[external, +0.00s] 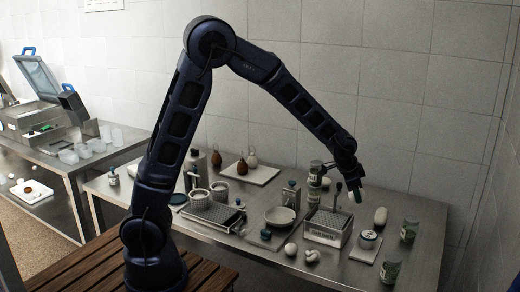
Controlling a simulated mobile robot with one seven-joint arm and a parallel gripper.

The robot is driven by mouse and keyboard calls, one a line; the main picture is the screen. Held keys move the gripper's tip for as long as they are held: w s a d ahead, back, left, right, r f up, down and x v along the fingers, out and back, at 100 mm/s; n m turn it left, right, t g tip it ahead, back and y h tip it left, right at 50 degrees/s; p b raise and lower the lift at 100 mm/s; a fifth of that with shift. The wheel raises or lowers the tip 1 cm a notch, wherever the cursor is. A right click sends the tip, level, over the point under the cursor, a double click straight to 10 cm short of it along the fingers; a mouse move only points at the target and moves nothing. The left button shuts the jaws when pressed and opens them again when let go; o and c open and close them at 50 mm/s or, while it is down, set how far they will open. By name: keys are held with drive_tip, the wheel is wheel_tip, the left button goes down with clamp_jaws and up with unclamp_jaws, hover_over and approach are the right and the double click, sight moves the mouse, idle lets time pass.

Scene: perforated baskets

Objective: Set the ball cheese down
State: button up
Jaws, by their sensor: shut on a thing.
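My gripper (348,191) points down over the right part of the metal table, above the back of a perforated basket (325,239). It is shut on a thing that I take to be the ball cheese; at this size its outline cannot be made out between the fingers. A dark finger shows on the left and a greenish tip on the right. The gripper appears raised above the table.
Green-labelled cans (409,231) stand at the right, near a white oval thing (380,216). A white board (250,174) is behind.

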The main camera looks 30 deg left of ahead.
drive_tip(key=w+a+r+n+t+y, duration=0.1)
drive_tip(key=w+a+r+n, duration=0.2)
drive_tip(key=w, duration=0.6)
drive_tip(key=w+a+r+n+y, duration=0.1)
drive_tip(key=w+a+r, duration=0.1)
drive_tip(key=w+a, duration=0.5)
drive_tip(key=f, duration=0.6)
drive_tip(key=w+d+f, duration=0.1)
drive_tip(key=f, duration=0.6)
drive_tip(key=w+d+f, duration=0.1)
drive_tip(key=f, duration=0.5)
drive_tip(key=shift+w+f, duration=0.2)
drive_tip(key=shift+f, duration=0.15)
drive_tip(key=o, duration=1)
drive_tip(key=shift+f, duration=0.1)
